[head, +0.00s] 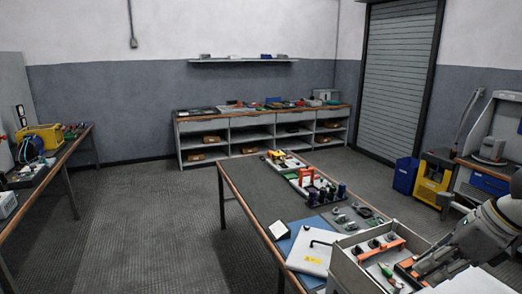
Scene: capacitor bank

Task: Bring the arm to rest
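My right arm (486,234) comes in from the right edge, low in the head view. Its gripper (424,265) points down and left, over or beside the right part of a grey open box (345,272) at the near end of the workbench. The fingertips are small and dark against the box's contents, so I cannot tell whether they are open or shut, or whether they touch anything. My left arm and gripper are not in view.
The workbench (252,183) carries a white panel (313,250), a blue mat (283,240), loose metal parts and dark cylinders (327,194). A side bench (62,158) stands left, shelving (262,135) at the back. The floor (150,225) left of the workbench is clear.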

